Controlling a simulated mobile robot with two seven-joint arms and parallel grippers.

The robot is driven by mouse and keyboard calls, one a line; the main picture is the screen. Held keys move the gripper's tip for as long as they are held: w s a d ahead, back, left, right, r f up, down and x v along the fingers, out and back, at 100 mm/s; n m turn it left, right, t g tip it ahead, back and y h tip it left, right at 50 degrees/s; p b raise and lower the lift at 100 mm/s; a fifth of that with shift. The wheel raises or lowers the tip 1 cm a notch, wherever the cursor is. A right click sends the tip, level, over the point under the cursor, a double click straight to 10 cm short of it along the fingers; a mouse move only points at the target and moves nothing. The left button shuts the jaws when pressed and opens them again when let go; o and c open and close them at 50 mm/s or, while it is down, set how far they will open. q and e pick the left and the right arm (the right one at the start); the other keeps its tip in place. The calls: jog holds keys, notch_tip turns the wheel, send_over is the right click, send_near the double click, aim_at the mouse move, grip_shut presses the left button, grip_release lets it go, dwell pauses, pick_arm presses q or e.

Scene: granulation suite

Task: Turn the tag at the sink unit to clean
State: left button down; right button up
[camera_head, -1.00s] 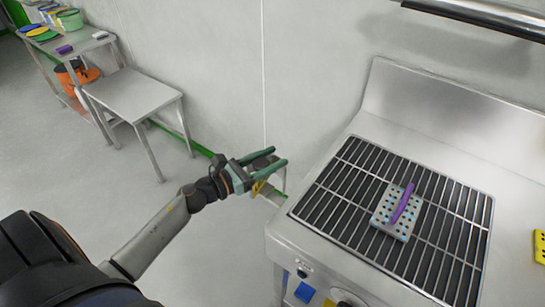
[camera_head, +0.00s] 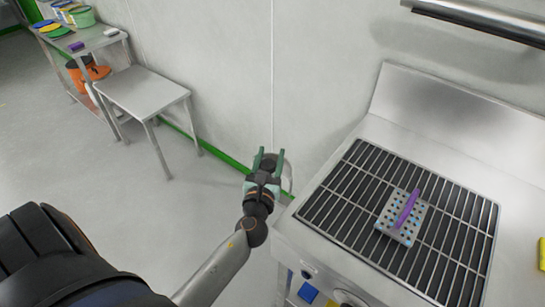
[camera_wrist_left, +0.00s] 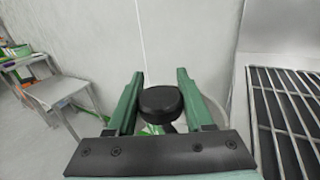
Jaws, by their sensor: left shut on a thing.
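My left gripper (camera_head: 266,160) is beside the left end of the steel sink unit (camera_head: 375,130), fingers pointing toward the wall. In the left wrist view, its two green fingers (camera_wrist_left: 158,100) stand on either side of a dark round-topped piece (camera_wrist_left: 160,103), on which it is shut. The same dark piece shows between the fingertips in the head view (camera_head: 268,163). I cannot tell whether it belongs to a tag. A blue plate (camera_head: 307,293) and part of a yellow one (camera_head: 331,303) are on the unit's front. No readable tag wording shows. My right gripper is not in view.
A low steel table (camera_head: 143,92) and a shelf table with coloured lids (camera_head: 108,40) stand along the wall at left. The floor between is clear.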

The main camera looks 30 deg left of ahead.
pick_arm(q)
jog(key=shift+a+n+g+y, duration=0.1)
jog(key=shift+n+g+y, duration=0.35)
jog(key=shift+y, duration=0.25)
jog(key=shift+c, duration=1.4)
grip_release()
jog(key=shift+s, duration=0.1)
